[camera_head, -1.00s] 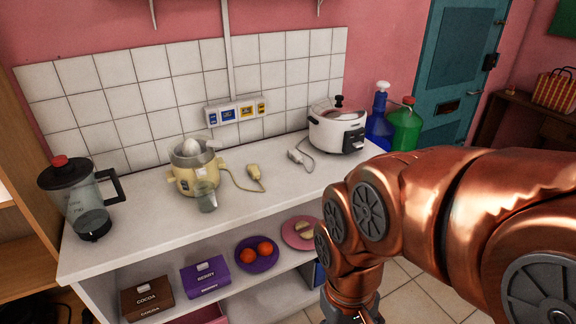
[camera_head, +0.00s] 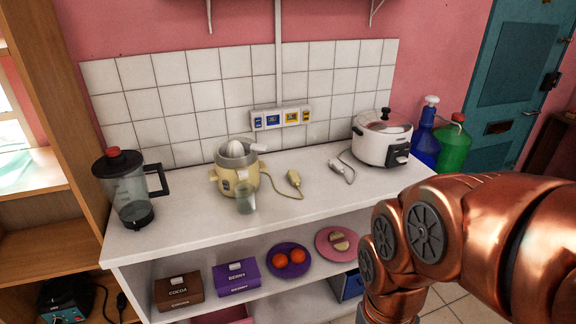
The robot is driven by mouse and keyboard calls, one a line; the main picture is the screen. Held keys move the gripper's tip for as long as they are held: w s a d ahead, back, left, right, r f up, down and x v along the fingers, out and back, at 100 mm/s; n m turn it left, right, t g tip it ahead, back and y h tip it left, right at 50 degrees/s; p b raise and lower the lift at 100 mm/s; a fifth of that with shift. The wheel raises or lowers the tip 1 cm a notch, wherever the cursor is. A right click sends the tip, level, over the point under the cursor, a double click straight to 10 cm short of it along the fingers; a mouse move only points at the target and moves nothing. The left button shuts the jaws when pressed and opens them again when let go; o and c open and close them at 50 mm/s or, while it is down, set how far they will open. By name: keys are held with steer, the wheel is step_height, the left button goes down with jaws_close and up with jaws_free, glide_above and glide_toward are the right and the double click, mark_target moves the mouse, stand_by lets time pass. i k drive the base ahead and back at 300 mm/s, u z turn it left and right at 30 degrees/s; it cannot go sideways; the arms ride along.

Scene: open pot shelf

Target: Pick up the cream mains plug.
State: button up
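The cream mains plug (camera_head: 294,178) lies on the white counter, right of the cream citrus juicer (camera_head: 236,172). Its cream cord runs from the juicer in a loop along the counter. A white plug (camera_head: 337,166) lies further right, its cord running toward the white rice cooker (camera_head: 384,140). My copper arm fills the lower right, apart from the cream plug. My gripper is not in view.
A wall socket strip (camera_head: 281,118) is on the tiles behind the counter (camera_head: 170,232). A blender jug (camera_head: 128,188) stands at the left, and a clear glass (camera_head: 245,200) stands before the juicer. Blue and green bottles (camera_head: 453,145) stand beyond the cooker. The shelf below holds boxes and plates.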

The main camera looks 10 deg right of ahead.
mark_target(293, 175)
steer(key=z, duration=0.35)
steer(key=i, duration=1.15)
steer(key=u, duration=0.65)
